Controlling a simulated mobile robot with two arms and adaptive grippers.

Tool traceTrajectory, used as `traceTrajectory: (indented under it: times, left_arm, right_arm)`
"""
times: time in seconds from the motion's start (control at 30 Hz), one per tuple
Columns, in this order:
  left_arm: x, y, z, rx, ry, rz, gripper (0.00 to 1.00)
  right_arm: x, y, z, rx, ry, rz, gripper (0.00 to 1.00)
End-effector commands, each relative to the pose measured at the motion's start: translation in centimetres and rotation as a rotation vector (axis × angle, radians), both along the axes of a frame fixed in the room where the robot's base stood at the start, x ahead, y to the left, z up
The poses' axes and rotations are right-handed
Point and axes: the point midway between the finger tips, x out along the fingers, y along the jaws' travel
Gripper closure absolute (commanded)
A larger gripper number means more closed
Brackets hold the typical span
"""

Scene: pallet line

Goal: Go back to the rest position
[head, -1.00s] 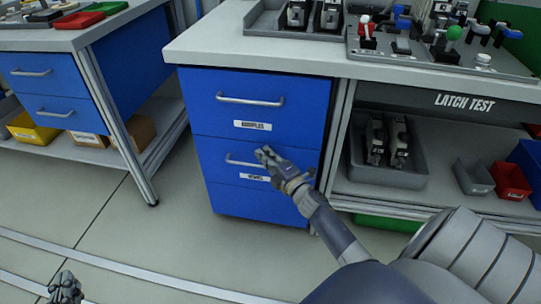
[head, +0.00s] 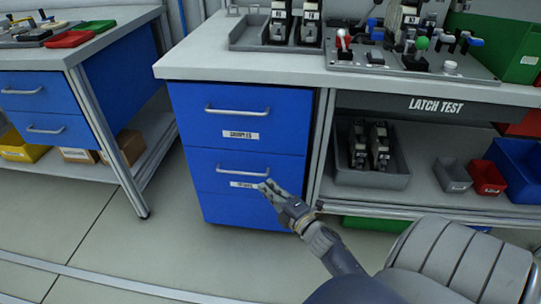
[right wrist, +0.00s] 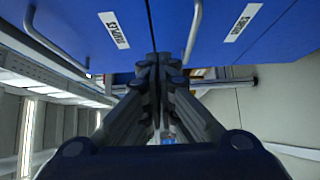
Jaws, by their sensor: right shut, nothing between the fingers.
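My right gripper (head: 268,188) is shut and empty in the head view, in front of the lower part of the blue drawer cabinet (head: 245,215). It lies just below and right of the lower drawer's handle (head: 243,174). I cannot tell whether it touches the drawer front. In the right wrist view the closed fingers (right wrist: 158,70) point toward the blue drawer fronts, with metal handles on both sides. Both drawers look closed. My left gripper is not in view.
The latch test bench (head: 420,80) stands above and right, with a grey bin (head: 372,178), a red bin (head: 487,178) and a blue bin on its shelf. Another bench (head: 70,55) with blue drawers stands at the left. The floor (head: 150,250) between and in front is clear.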

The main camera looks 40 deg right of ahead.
Motion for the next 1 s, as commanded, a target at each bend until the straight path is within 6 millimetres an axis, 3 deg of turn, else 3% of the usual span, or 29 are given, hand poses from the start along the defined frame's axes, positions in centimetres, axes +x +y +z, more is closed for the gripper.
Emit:
traceTrajectory:
  times: [0.33, 0.47, 0.67, 0.8, 1.0]
  left_arm:
    - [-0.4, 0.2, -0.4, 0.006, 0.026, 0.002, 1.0]
    - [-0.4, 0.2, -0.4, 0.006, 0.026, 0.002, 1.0]
    - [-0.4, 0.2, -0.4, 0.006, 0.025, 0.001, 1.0]
    - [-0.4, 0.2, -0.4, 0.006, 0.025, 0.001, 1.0]
    - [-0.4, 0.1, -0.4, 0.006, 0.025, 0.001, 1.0]
  right_arm:
    - [-0.7, 0.1, 0.1, 0.01, -0.002, -0.003, 1.0]
    - [-0.6, 1.1, 1.0, 0.109, 0.004, -0.037, 1.0]
    - [-1.4, 5.7, 2.7, 0.53, 0.074, -0.149, 1.0]
    - [-3.3, 10.4, 2.9, 0.848, 0.186, -0.213, 1.0]
    - [-6.1, 15.9, 3.0, 1.127, 0.337, -0.263, 1.0]
